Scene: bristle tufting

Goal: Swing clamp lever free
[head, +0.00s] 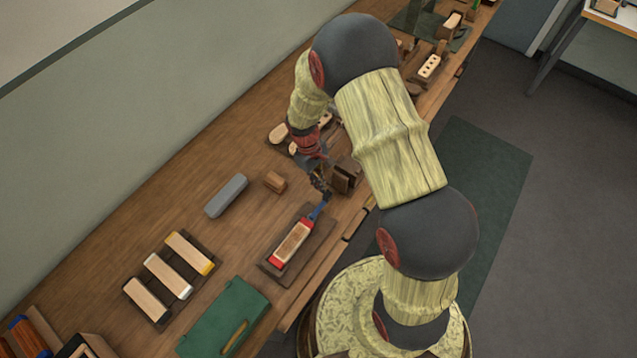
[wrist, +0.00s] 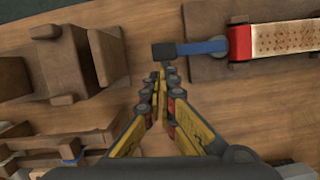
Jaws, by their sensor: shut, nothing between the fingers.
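The clamp lever (wrist: 203,47) is a blue bar with a dark grip (wrist: 164,51) at its free end. It reaches out from a red clamp jaw (wrist: 240,43) that bears on the end of a pale drilled brush block (wrist: 285,38). In the head view the lever (head: 317,211) points away from the block (head: 292,243), toward my gripper (head: 322,188). In the wrist view my gripper (wrist: 160,72) is shut and empty, its fingertips just below the dark grip in the picture. I cannot tell whether they touch it.
The block lies on a dark base board (head: 318,243). Brown wooden blocks (wrist: 65,60) stand left of my gripper in the wrist view. A grey bar (head: 226,195), a small wood block (head: 275,181), a tray of three blocks (head: 150,304) and a green case (head: 215,325) share the bench.

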